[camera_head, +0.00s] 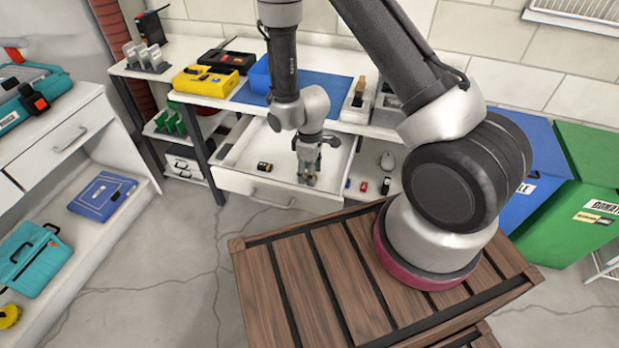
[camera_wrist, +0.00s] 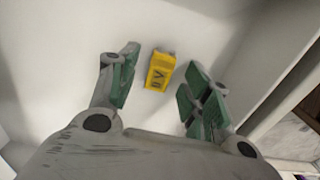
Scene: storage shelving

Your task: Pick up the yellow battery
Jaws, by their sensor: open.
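The yellow battery (camera_wrist: 160,71), a small block with dark lettering on its face, lies on the white drawer floor in the wrist view. It sits between the green-padded fingers of my gripper (camera_head: 309,176), with a gap on each side. My gripper is open and points down into the right part of the open drawer (camera_head: 235,184). In the head view my gripper largely hides the yellow battery. A black battery with a yellowish band (camera_head: 264,166) lies in the drawer to the left of my gripper.
The drawer walls surround my gripper, with a side wall on the right in the wrist view. The bench above holds a yellow case (camera_head: 207,81) and a blue bin (camera_head: 259,75). Small items, including a red one (camera_head: 364,186), lie right of the drawer.

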